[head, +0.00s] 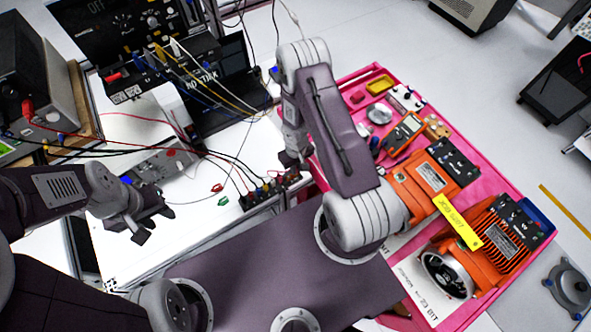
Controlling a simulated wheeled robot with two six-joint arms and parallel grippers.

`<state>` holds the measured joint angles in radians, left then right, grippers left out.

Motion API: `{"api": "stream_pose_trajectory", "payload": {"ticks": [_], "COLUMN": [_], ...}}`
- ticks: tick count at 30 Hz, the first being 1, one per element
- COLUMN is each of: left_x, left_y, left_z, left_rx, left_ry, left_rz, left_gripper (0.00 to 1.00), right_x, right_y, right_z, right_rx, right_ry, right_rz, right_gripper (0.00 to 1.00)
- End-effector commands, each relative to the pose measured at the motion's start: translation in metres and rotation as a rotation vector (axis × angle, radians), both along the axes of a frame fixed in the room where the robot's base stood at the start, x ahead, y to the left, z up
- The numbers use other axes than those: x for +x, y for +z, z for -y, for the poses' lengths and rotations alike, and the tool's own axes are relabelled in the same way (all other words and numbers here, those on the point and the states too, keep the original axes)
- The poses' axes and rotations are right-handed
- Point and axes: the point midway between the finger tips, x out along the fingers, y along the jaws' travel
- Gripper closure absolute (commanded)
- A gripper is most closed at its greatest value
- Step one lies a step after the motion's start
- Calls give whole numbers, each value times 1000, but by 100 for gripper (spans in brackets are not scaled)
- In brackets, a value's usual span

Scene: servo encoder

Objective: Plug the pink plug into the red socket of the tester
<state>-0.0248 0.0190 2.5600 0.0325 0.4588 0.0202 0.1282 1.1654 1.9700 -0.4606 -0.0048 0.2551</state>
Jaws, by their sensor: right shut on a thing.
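My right gripper (292,160) points down above the right edge of the white table, just behind a black block with a row of coloured sockets (268,192). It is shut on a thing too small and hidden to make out. I cannot pick out the pink plug. The black block may be the tester; its red socket is not clear at this size. My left gripper (150,224) is open and empty over the left front of the white table, apart from everything.
A red clip (217,188) and a green clip (223,201) lie on the white table (190,235). Loose cables cross the table from instruments at the back left. A pink cart (480,190) with orange motors (470,255) stands at the right.

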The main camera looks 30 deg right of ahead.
Motion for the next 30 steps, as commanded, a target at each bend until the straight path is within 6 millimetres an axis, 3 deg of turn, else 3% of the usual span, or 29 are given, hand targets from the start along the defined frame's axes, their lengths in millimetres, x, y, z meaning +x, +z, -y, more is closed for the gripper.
{"api": "stream_pose_trajectory", "payload": {"ticks": [14,30], "left_x": [0,0], "left_y": [3,36], "left_z": [0,0], "left_rx": [0,0], "left_ry": [0,0], "left_rz": [0,0], "left_gripper": [64,64], "right_x": [0,0], "right_y": [3,37], "right_z": [0,0], "right_rx": [0,0], "right_ry": [0,1], "right_rz": [0,0], "right_gripper": [100,100]}}
